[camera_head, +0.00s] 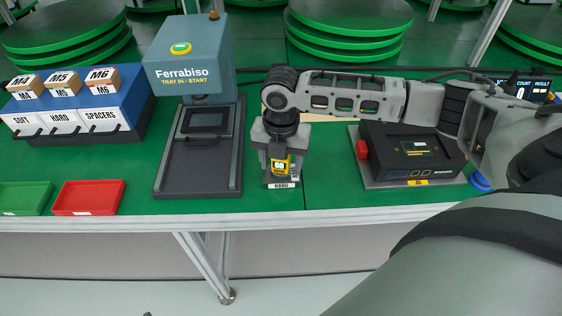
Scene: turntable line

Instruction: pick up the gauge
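The gauge (282,167) is a small dark instrument with a yellow face and a bright readout. It stands upright at a small stand with a white label (282,185) on the green table, left of centre. My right gripper (280,168) points down over it from above. Its two fingers are spread, one on each side of the gauge, and I see no clear grip on it. The gripper hides the gauge's top. My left gripper is not in view.
A blue-grey Ferrabiso press (190,60) stands left of the gripper. A dark box with a red button (361,149) is to the right. Green (27,196) and red (88,196) trays and a blue bin rack (125,103) are at left. The table's front edge runs close below the gauge.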

